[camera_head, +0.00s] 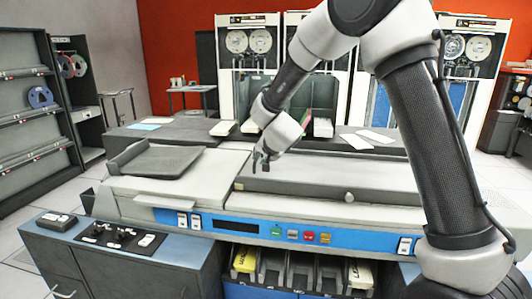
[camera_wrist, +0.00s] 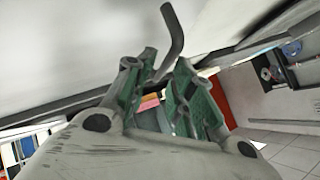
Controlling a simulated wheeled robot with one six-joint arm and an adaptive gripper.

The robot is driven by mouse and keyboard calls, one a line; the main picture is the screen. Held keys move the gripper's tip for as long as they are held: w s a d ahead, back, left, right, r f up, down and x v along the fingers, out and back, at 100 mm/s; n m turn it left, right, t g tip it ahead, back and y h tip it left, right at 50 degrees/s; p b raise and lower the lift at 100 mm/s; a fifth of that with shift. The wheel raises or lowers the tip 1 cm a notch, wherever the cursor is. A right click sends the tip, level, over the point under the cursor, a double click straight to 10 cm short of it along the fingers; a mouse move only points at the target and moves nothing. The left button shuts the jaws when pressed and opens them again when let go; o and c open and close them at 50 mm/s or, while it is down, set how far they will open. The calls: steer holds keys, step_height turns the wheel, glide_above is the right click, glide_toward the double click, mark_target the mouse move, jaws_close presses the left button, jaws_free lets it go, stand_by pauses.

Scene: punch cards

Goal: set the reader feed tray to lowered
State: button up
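The card reader (camera_head: 205,180) is a beige desk-like machine with a blue front strip. A long grey tray or cover (camera_head: 330,176) lies along its right part, nearly level, with a round knob (camera_head: 349,197) at its front edge. A dark grey flat tray (camera_head: 165,160) with a raised left rim sits on its left part. I cannot tell which is the feed tray. My gripper (camera_head: 262,162) points down by the left end of the long grey piece. In the wrist view its green-padded fingers (camera_wrist: 166,62) are apart, and a dark bent rod (camera_wrist: 173,38) shows by the tips; contact is unclear.
Buttons and switches (camera_head: 300,236) line the front strip. Below are open card bins (camera_head: 300,272). A dark bench with white papers (camera_head: 367,137) stands behind, and tape cabinets (camera_head: 248,70) beyond. Grey shelving (camera_head: 30,120) is at the left.

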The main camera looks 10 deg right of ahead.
steer(key=v, duration=0.6)
steer(key=shift+s, duration=0.2)
steer(key=shift+d+r, duration=0.1)
steer(key=shift+s+a+f+n+g+y, duration=0.15)
steer(key=shift+s+a+f+g+y, duration=0.2)
steer(key=shift+a, duration=0.2)
steer(key=shift+s+a+f+n+g+y, duration=0.15)
steer(key=shift+s+a+f+y, duration=0.05)
steer(key=shift+s+a+y, duration=0.3)
steer(key=s+f+n+g+y, duration=0.2)
steer(key=s+n+g, duration=0.25)
steer(key=s, duration=0.65)
steer(key=s+d+r+h, duration=0.2)
steer(key=s+d+r, duration=0.3)
steer(key=s+d, duration=0.7)
steer(key=s+d+r+n+h, duration=0.1)
steer(key=s+d+r+h, duration=0.2)
steer(key=s+d, duration=1)
step_height(320, 180, up, 3)
steer(key=shift+d+f+g, duration=0.1)
steer(key=shift+d+g, duration=0.25)
steer(key=shift+d, duration=0.7)
